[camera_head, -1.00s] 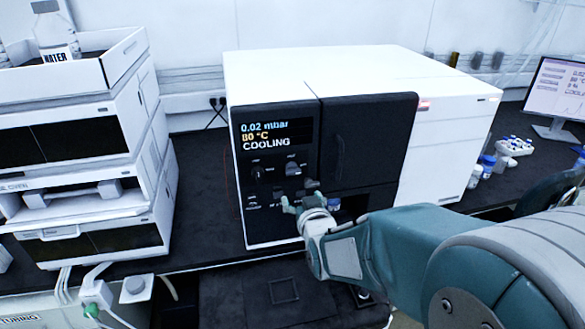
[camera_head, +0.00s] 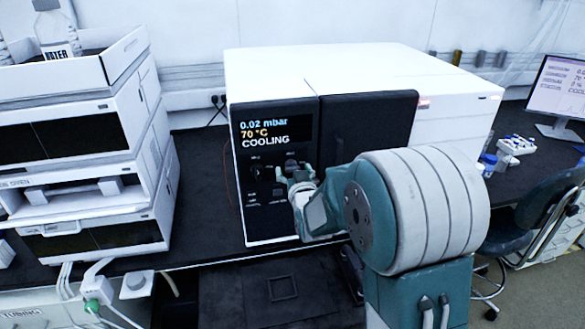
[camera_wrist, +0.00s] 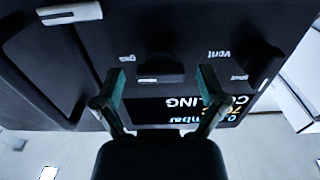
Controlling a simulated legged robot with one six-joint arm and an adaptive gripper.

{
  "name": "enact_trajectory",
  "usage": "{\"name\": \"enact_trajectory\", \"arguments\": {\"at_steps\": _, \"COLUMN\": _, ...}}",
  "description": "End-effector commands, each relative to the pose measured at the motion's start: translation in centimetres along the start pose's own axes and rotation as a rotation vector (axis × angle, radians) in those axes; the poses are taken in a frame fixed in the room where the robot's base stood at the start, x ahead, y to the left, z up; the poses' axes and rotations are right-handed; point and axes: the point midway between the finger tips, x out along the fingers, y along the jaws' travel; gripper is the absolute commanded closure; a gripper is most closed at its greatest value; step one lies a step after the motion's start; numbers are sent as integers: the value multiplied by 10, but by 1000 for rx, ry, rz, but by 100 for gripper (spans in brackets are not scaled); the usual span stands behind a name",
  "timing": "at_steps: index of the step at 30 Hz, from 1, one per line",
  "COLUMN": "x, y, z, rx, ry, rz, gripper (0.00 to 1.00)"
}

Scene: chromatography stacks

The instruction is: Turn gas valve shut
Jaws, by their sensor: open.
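The gas valve is a dark knob (camera_wrist: 160,68) beside the label "Gas", on the black front panel (camera_head: 270,220) of a white instrument. It sits upside down in the wrist view, with a small white mark on its edge. In the head view the knob (camera_head: 291,164) is partly hidden by my gripper (camera_head: 291,178). In the wrist view my gripper (camera_wrist: 160,84) is open and empty. Its two green fingers are spread, one on each side of the knob, with gaps between. The remaining distance to the panel is hard to judge.
A second knob (camera_head: 255,172) is left of the gas knob; its label reads "Vent" in the wrist view. The display (camera_head: 272,132) reads 0.02 mbar, 70 °C, COOLING. A dark door (camera_head: 365,130) is at right. Stacked white units (camera_head: 90,190) stand left.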

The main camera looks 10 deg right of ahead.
Motion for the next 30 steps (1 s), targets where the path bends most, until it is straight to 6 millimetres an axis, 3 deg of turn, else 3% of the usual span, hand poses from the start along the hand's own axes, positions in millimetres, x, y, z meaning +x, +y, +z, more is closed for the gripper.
{"name": "enact_trajectory", "arguments": {"at_steps": 11, "x": 9, "y": -1, "z": 0, "rx": 0, "ry": 0, "rz": -1, "gripper": 9}}
{"name": "enact_trajectory", "arguments": {"at_steps": 13, "x": 9, "y": -1, "z": 0, "rx": 0, "ry": 0, "rz": -1, "gripper": 31}}
{"name": "enact_trajectory", "arguments": {"at_steps": 17, "x": 9, "y": -1, "z": 0, "rx": 0, "ry": 0, "rz": -1, "gripper": 89}}
{"name": "enact_trajectory", "arguments": {"at_steps": 30, "x": 10, "y": -1, "z": 0, "rx": -32, "ry": 1, "rz": -1, "gripper": 92}}
